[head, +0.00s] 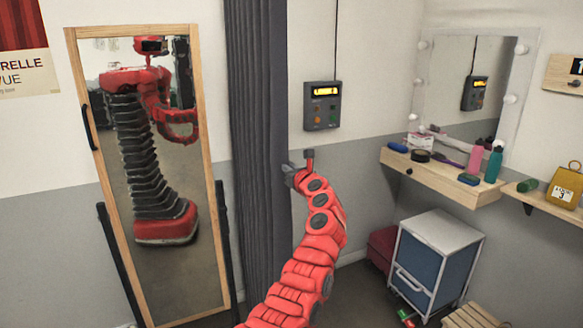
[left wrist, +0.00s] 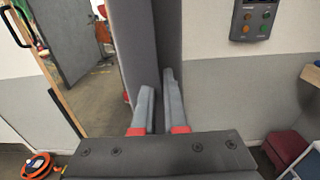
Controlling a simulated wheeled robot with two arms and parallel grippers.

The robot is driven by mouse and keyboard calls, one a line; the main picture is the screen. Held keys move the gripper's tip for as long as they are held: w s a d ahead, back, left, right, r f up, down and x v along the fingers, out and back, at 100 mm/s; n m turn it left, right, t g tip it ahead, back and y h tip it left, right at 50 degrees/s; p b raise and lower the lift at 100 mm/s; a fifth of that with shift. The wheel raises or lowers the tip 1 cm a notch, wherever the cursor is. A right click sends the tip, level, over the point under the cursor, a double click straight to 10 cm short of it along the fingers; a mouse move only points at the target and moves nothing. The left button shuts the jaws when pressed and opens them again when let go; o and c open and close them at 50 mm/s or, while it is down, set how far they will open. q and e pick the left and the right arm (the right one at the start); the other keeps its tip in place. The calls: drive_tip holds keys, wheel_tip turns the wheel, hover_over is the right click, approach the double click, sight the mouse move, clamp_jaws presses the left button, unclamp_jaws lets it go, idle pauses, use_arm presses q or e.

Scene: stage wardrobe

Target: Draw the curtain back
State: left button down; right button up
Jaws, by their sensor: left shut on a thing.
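The curtain (head: 256,110) is dark grey and hangs in a narrow, gathered strip of upright folds between the mirror and the wall box in the head view. My left gripper (head: 297,168) is at the curtain's right edge, about halfway down the visible cloth. In the left wrist view the curtain (left wrist: 137,45) runs down between the two grey fingers of my left gripper (left wrist: 158,108), which are shut on its edge. The curtain's top is out of the picture. My right gripper is not directly in view.
A wood-framed standing mirror (head: 184,250) is close on the left. A control box (head: 322,106) with a lit display is on the wall to the right. Further right are a wall shelf (head: 440,178) with small items and a blue-fronted drawer cabinet (head: 418,268).

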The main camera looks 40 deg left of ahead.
use_arm(q)
drive_tip(key=shift+a, duration=0.1)
drive_tip(key=c, duration=1)
unclamp_jaws()
drive_tip(key=shift+o, duration=0.2)
drive_tip(key=b+v, duration=0.4)
drive_tip(key=v, duration=1.3)
drive_tip(key=shift+d, duration=0.2)
